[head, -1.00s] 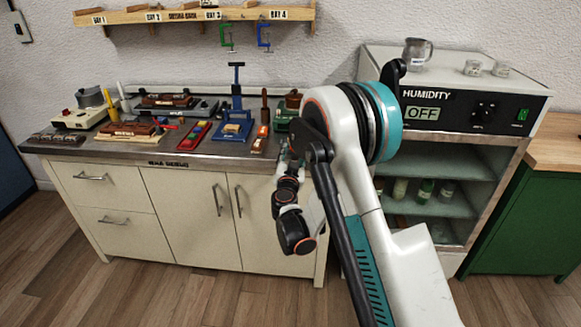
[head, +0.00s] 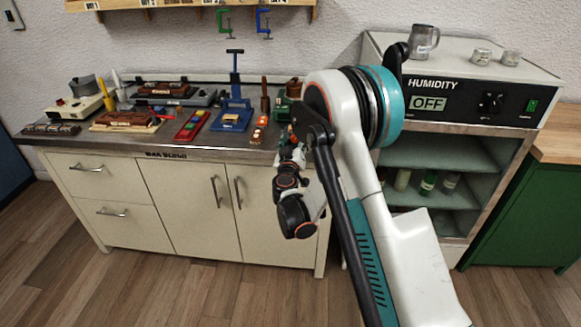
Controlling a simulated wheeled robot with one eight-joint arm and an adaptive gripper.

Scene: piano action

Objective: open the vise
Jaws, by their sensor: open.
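A green object that looks like the vise (head: 281,110) stands at the right end of the bench, largely hidden behind my arm. Its jaws and handle cannot be made out. My gripper (head: 288,142) is small and partly covered by my own arm links. It is at the bench's front right edge, just in front of and below the green object. It is open, and I see nothing held in it. I cannot tell whether it touches the vise.
The steel-topped bench (head: 110,142) carries a blue press (head: 232,118), a red tray (head: 192,125) and wooden blocks to the left. A humidity cabinet (head: 470,100) stands right of my arm, with a metal mug (head: 423,42) on top. Open floor lies in front.

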